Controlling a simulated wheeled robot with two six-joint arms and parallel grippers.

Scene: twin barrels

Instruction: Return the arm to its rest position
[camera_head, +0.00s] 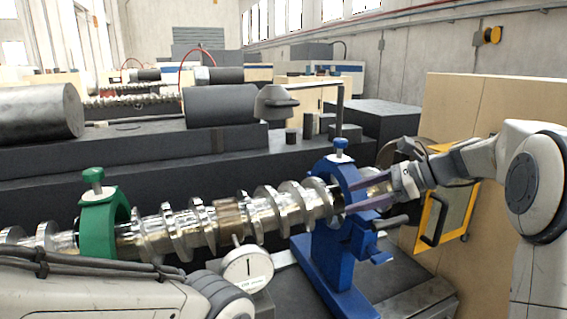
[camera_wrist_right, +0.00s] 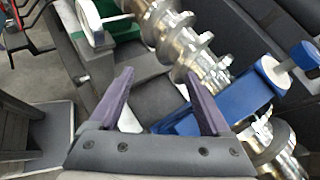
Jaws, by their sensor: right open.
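My right gripper (camera_head: 362,194) is at the blue steady rest (camera_head: 345,235) on the right side of the head view, with my right arm coming in from the right. In the right wrist view its two purple fingers (camera_wrist_right: 158,102) are spread apart with nothing held between them. The blue stand (camera_wrist_right: 228,112) lies behind and beside the right finger there; I cannot tell whether they touch. My left arm (camera_head: 100,295) crosses the lower left of the head view; its gripper is out of the picture.
A shiny metal screw shaft (camera_head: 270,212) runs through a green clamp (camera_head: 103,225) and the blue stand. A dial gauge (camera_head: 247,268) sits below it. A yellow-framed panel (camera_head: 432,222) is at the right. Dark machine blocks (camera_head: 70,160) fill the back.

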